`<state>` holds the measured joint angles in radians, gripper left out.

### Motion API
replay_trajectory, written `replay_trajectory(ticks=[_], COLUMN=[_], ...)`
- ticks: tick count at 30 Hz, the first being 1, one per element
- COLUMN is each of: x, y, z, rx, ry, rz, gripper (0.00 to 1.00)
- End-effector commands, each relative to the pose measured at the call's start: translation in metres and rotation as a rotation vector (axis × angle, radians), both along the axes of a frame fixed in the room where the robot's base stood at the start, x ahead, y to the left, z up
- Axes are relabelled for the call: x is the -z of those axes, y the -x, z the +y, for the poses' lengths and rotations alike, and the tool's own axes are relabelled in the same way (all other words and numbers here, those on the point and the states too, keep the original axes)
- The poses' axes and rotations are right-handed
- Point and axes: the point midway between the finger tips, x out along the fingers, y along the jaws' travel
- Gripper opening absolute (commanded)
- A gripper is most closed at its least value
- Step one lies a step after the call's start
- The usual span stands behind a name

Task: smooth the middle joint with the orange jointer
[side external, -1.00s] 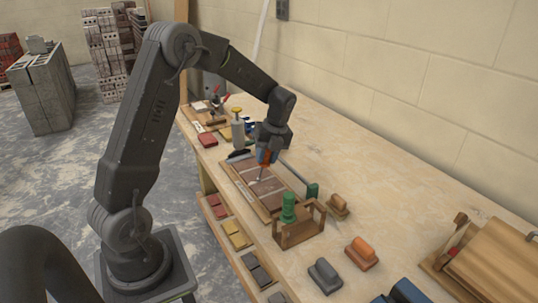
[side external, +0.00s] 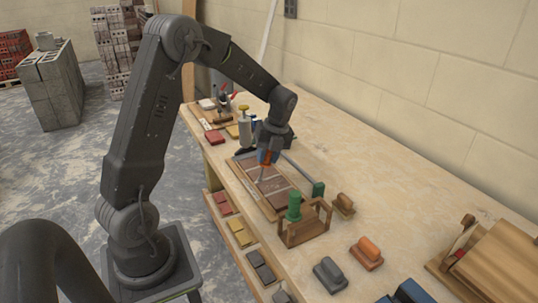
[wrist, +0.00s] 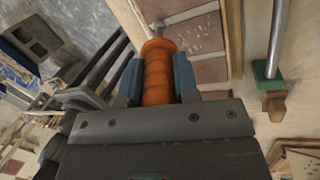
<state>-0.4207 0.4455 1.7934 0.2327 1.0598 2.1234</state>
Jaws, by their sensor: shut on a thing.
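My gripper (side external: 267,154) is shut on the orange handle of the jointer (wrist: 158,75). In the wrist view the handle sits between the two blue-grey fingers (wrist: 158,80), and its metal end (wrist: 158,28) points toward the brick panel (wrist: 211,70). In the side view the panel (side external: 272,184) lies on the bench as reddish-brown bricks with pale joints in a wooden frame. The jointer is over the far half of the panel. I cannot tell whether its tip touches a joint.
A metal rod with a green end (side external: 318,189) lies along the panel's right side. A wooden rack with a green-handled tool (side external: 293,208) stands at its near end. Orange (side external: 366,252) and grey (side external: 330,274) floats lie nearer.

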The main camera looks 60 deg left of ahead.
Motion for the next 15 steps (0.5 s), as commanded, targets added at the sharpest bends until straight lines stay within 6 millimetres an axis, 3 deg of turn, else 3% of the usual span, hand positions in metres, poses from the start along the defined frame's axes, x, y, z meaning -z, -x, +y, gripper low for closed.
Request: replay_trajectory(ticks=[15], x=[0.000], y=[0.013], z=[0.000], rx=[0.000], ry=[0.000], rz=[0.004], gripper=[0.05])
